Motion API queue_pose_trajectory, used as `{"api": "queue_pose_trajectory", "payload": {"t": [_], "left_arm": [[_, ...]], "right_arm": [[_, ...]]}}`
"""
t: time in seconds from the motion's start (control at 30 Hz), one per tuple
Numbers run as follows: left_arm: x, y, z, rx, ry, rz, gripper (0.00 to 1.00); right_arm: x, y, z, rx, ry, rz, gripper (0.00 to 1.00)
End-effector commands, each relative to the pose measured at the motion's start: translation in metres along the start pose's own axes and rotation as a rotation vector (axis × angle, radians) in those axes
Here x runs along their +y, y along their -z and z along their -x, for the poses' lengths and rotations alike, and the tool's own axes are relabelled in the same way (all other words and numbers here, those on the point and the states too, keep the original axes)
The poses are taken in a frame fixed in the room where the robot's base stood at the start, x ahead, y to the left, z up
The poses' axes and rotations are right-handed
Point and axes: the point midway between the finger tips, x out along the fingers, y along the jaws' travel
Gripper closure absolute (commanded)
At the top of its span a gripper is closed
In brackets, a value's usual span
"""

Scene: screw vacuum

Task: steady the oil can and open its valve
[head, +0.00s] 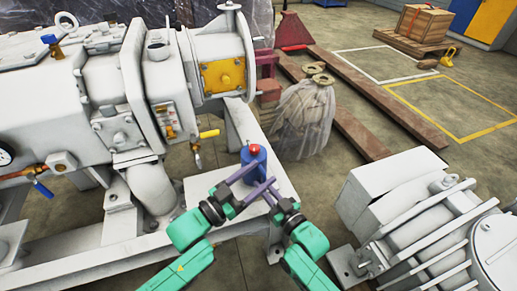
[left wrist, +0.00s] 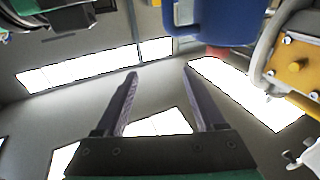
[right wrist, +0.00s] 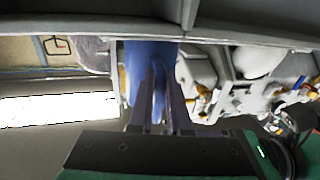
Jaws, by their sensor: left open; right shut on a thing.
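The blue oil can (head: 254,161) stands on the grey machine frame, with a red part (head: 254,149) on its top that may be the valve. The can's blue body also shows at the top of the left wrist view (left wrist: 210,20), with a red piece (left wrist: 240,49) beside it. My right gripper (right wrist: 159,66) is shut on the oil can (right wrist: 136,60), its fingers close together at the blue body. My left gripper (left wrist: 160,70) is open and empty, close to the can and apart from the red part. In the head view the two grippers' fingers overlap in front of the can.
A large grey vacuum pump (head: 190,85) fills the left, with a yellow-handled valve (head: 208,134) just left of the can. Another grey machine (head: 430,220) stands at the lower right. A plastic-wrapped item (head: 305,120) stands on the floor behind.

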Motion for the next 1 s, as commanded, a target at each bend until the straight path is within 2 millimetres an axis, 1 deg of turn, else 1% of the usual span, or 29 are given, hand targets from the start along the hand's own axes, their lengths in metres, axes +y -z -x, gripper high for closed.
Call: {"api": "queue_pose_trajectory", "payload": {"t": [0.03,0.1,0.2,0.3,0.37,0.47,0.7,0.8,0.9,1.0], "left_arm": [[-0.018,-0.004,0.004,-0.03,-0.032,-0.019,0.29],[-0.043,-0.008,0.012,-0.063,-0.046,-0.018,0.29],[-0.074,-0.008,0.023,-0.095,-0.037,-0.013,0.29],[-0.087,-0.008,0.026,-0.106,-0.028,-0.009,0.29],[-0.088,-0.008,0.021,-0.104,-0.026,-0.007,0.29],[-0.087,-0.009,0.004,-0.101,-0.027,-0.006,0.29],[-0.085,-0.015,-0.058,-0.101,-0.027,-0.009,0.29],[-0.084,-0.018,-0.077,-0.103,-0.027,-0.007,0.29],[-0.084,-0.019,-0.088,-0.105,-0.027,-0.009,0.29],[-0.084,-0.02,-0.092,-0.106,-0.027,-0.009,0.29]], "right_arm": [[0.0,0.001,0.0,0.002,0.0,0.0,1.0],[0.0,0.001,0.0,0.002,0.0,0.0,1.0],[0.0,0.001,0.0,0.002,0.0,0.0,1.0],[0.0,0.001,0.0,0.002,0.0,0.0,1.0],[0.0,0.001,0.0,0.002,0.0,0.0,1.0],[0.0,0.001,0.0,0.002,0.0,0.0,1.0],[0.0,0.001,0.0,0.002,0.0,0.0,1.0],[0.0,0.001,0.0,0.002,0.0,0.0,1.0],[0.0,0.001,0.0,0.002,0.0,0.0,1.0],[0.0,0.001,0.0,0.002,0.0,0.0,1.0]]}}
